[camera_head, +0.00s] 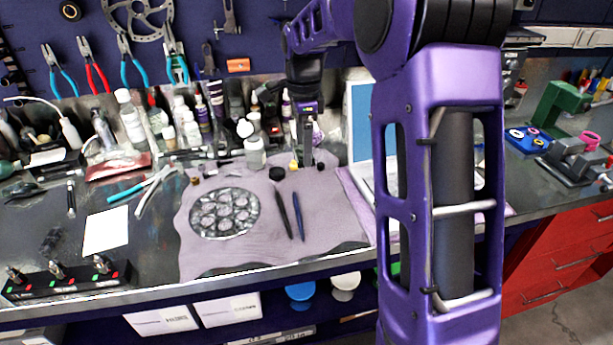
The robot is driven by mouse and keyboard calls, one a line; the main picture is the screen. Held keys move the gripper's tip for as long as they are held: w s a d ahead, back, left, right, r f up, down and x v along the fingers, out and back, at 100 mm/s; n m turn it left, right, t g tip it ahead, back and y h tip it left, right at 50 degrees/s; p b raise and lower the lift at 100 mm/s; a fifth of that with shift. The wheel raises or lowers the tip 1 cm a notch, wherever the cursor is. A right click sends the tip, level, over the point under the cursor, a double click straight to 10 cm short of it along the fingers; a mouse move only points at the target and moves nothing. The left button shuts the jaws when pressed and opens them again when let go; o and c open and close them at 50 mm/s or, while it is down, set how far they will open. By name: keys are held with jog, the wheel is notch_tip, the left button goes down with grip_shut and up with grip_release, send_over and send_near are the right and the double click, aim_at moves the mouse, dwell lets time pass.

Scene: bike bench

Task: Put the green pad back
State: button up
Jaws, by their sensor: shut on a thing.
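My gripper (306,160) points down over the back edge of a mauve cloth (335,230) on the workbench. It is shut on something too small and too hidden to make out. I cannot pick out a green pad with certainty in this view. A small yellow-tipped item (293,163) and a small dark item (320,167) show close to the fingertips; I cannot tell whether they touch the gripper.
A round metal part (225,213) and two dark pen-like tools (290,215) lie on the cloth. Bottles (130,117) crowd the back left. Pliers (92,68) hang on the wall. A green machine (560,103) stands at right. My arm blocks the right middle.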

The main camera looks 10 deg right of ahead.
aim_at(304, 183)
notch_tip(304, 183, down, 7)
jog(key=shift+b, duration=0.35)
jog(key=shift+f, duration=0.2)
jog(key=o, duration=1.2)
jog(key=shift+r, duration=0.15)
notch_tip(304, 183, up, 12)
jog(key=shift+r+p, duration=0.1)
jog(key=shift+p, duration=0.7)
